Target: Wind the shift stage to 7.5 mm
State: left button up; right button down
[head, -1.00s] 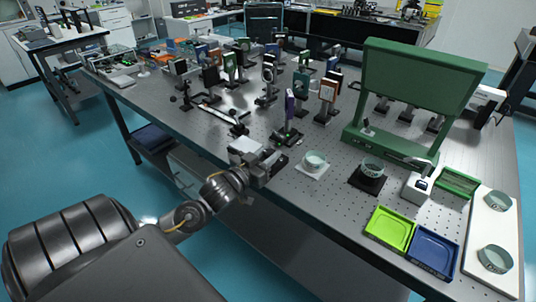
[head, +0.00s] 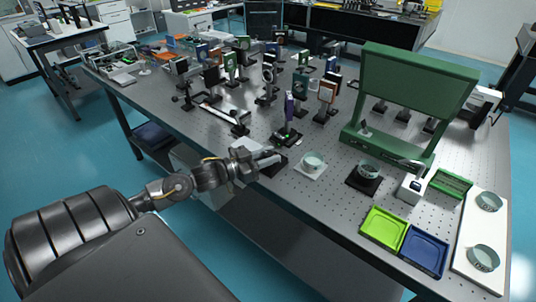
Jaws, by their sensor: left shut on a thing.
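The likely shift stage (head: 287,137) is a low dark base with a small green patch, carrying an upright purple-edged optic (head: 289,108), near the front edge of the optical table. My left gripper (head: 272,159) comes in from the left just in front of this base. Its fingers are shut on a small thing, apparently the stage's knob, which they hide. The scale and its reading are too small to make out. My right gripper is not in view.
Green and blue trays (head: 384,229) lie at the front right. Several mounted optics crowd behind.

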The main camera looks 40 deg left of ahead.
pick_arm(q)
jog(key=o, duration=1)
jog(key=shift+c, duration=0.2)
jog(key=shift+s, duration=0.1)
jog(key=v, duration=1)
jog(key=shift+s+a, duration=0.15)
jog(key=shift+s, duration=0.15)
